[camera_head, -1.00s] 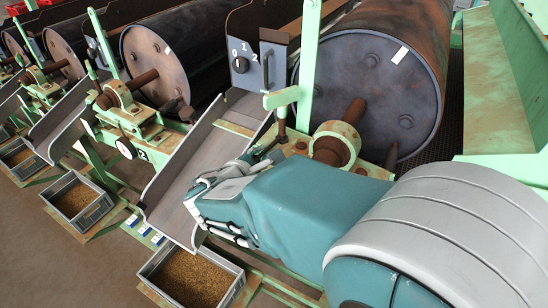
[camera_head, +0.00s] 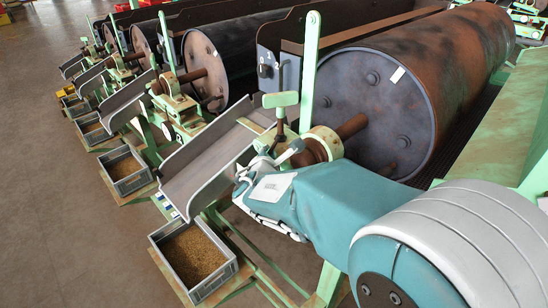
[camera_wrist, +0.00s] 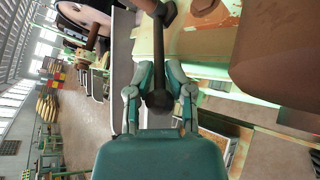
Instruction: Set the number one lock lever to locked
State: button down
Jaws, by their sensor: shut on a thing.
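A dark lever with a round knob (camera_wrist: 160,100) shows in the wrist view, its shaft running up to a dark collar at the top edge. My gripper (camera_wrist: 157,76) has its teal fingers on either side of the lever, shut on it, with the knob toward the palm. In the head view my gripper (camera_head: 262,168) is beside the green bearing mount at the end of the nearest drum (camera_head: 375,105). There the lever is mostly hidden by my gripper. No lock label is readable.
A grey chute (camera_head: 215,160) slopes down just left of my gripper. A crate of brown grain (camera_head: 195,252) stands below it. Open floor lies at left.

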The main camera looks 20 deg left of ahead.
jog(key=shift+a, duration=0.2)
jog(key=shift+d, duration=0.2)
jog(key=c, duration=0.7)
grip_release()
jog(key=shift+d, duration=0.1)
